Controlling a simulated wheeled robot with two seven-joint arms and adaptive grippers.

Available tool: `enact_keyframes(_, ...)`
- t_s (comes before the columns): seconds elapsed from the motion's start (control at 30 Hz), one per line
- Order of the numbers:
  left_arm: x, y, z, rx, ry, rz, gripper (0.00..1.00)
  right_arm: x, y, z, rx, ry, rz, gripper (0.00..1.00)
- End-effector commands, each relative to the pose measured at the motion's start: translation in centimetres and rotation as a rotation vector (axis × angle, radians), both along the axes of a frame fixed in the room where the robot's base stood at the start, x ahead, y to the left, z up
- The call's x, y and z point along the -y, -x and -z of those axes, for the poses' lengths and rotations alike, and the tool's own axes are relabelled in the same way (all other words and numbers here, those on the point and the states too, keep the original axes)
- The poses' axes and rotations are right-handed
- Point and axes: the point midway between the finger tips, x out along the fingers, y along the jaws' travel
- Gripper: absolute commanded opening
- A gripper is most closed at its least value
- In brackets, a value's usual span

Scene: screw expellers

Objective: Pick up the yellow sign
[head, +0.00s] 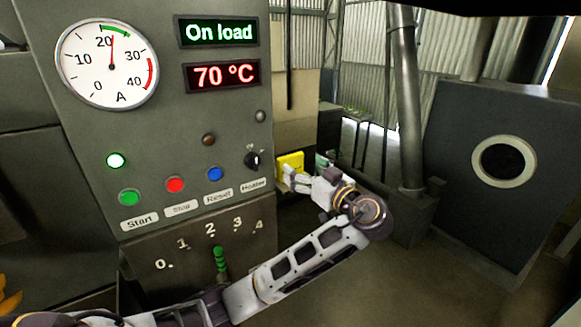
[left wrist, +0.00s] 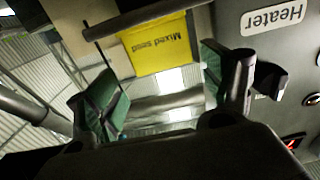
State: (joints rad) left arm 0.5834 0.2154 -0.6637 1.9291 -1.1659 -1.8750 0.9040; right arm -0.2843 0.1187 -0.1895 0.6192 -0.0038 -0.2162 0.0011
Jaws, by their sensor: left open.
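The yellow sign (head: 290,161) shows just right of the control panel's edge in the head view, partly hidden by my left gripper (head: 303,174). In the left wrist view the sign (left wrist: 160,52) appears upside down and reads "Mixed Seed". My left gripper (left wrist: 160,88) is open, with its green-padded fingers to either side of the sign in that view. The space between the fingers is empty. I cannot tell the exact gap to the sign. My right gripper is not in view.
The grey control panel (head: 150,130) stands close on the left, with a heater knob (head: 253,160) near my left gripper. A dark bar (left wrist: 145,17) crosses the top of the sign. A vertical pipe (head: 406,100) and a dark cabinet (head: 500,210) stand to the right.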

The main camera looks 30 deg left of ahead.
Motion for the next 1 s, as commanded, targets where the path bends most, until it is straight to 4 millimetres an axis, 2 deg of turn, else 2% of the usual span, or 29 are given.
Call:
enact_keyframes(0.27, -0.4, -0.2, 0.0, 0.001, 0.001, 0.0, 0.81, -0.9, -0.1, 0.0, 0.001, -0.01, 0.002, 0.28)
enact_keyframes(0.57, -0.7, -0.4, 0.0, 0.0, 0.0, 0.0, 0.81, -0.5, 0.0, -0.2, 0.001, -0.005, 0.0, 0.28)
enact_keyframes(0.8, -2.2, -1.1, 0.0, 0.0, -0.001, -0.001, 0.81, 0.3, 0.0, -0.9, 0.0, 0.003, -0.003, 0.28)
enact_keyframes(1.0, -3.9, -2.0, 0.1, 0.001, -0.002, -0.002, 0.81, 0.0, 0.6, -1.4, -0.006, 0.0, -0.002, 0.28)
